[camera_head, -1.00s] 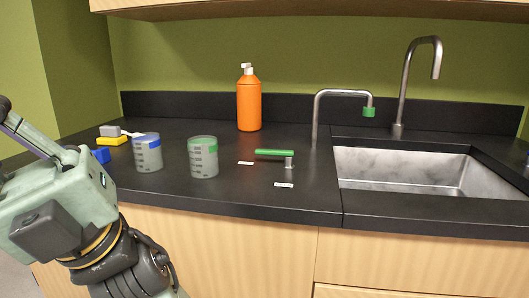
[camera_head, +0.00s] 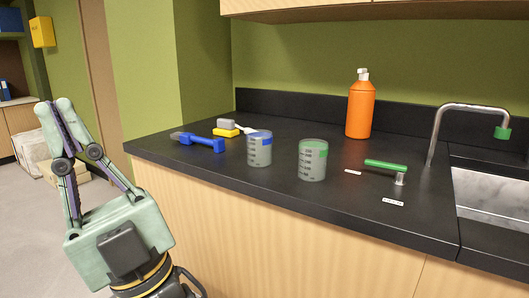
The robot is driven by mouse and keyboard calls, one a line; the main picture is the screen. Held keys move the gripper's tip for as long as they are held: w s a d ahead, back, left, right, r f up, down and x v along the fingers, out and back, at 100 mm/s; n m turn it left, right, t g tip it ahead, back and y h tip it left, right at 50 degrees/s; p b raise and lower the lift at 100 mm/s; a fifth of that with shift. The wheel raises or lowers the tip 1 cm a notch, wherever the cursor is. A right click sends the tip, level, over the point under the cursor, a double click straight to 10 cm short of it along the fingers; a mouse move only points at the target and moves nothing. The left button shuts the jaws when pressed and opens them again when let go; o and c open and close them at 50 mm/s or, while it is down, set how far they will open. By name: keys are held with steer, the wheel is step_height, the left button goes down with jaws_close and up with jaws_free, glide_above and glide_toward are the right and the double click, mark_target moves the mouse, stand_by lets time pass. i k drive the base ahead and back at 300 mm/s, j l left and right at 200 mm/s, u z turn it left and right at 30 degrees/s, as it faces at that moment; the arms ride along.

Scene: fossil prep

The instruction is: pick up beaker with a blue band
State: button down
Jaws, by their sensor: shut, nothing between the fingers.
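The beaker with a blue band (camera_head: 260,150) stands upright on the black counter (camera_head: 300,215), near its left end. It is clear grey with dark marks, and the blue band runs around its rim. A similar beaker with a green band (camera_head: 312,162) stands just to its right. My gripper (camera_head: 56,106) is at the far left, beyond the counter's left end and pointing up. Its fingers are together with nothing between them. It is well apart from both beakers.
A blue tool (camera_head: 205,143) and a yellow and grey block (camera_head: 226,130) with a white-handled tool lie left of the beakers. An orange pump bottle (camera_head: 360,108) stands behind. A green-handled tap lever (camera_head: 385,165), spout and sink (camera_head: 490,195) are right. The counter's front edge is clear.

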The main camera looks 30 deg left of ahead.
mark_target(259, 141)
steer(key=i+j+u, duration=0.1)
steer(key=j+u, duration=0.15)
steer(key=j, duration=0.2)
steer(key=i+j+u, duration=0.2)
steer(key=j, duration=0.2)
steer(key=i+j+u, duration=0.1)
steer(key=j+u, duration=0.15)
steer(key=j, duration=0.2)
